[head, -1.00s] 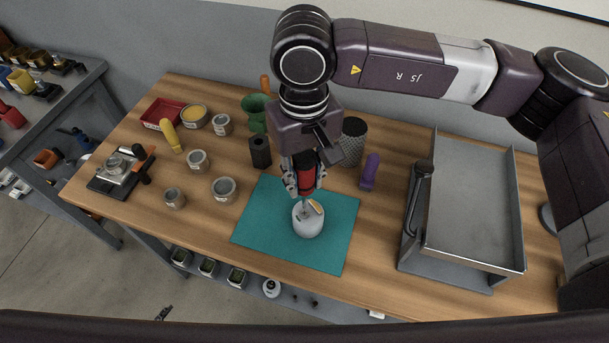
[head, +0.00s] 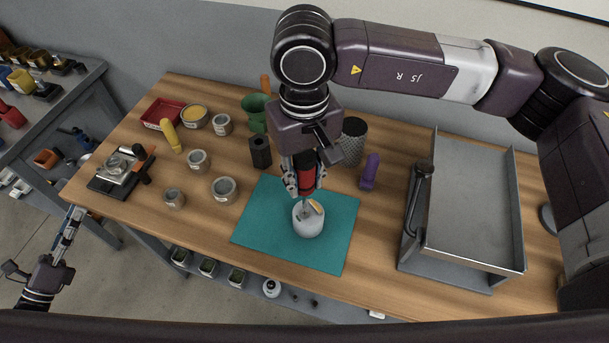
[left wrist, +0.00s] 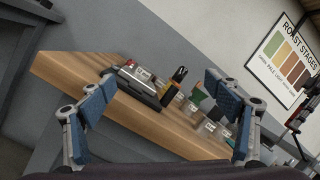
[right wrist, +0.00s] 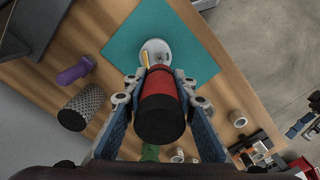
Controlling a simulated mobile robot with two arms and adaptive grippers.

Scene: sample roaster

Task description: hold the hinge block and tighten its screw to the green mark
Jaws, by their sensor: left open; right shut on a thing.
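A pale round block (head: 308,222) with an orange piece on top stands on the teal mat (head: 340,215); I take it as the hinge block. My right gripper (head: 305,188) is shut on a red and black screwdriver (head: 306,172), held upright above the block. In the right wrist view the screwdriver (right wrist: 161,110) hides part of the block (right wrist: 154,51), and its tip seems to reach the block's top; contact is unclear. I cannot make out a green mark. My left gripper (head: 74,218) is open and empty, off the table's front left edge; its spread fingers show in the left wrist view (left wrist: 158,88).
On the left stand several small tins (head: 224,189), a camera-like metal device (head: 115,168) and a red tray (head: 163,114). A black block (head: 260,152), mesh cylinder (head: 352,142) and purple object (head: 370,172) stand around the mat. A large metal tray (head: 470,205) fills the right.

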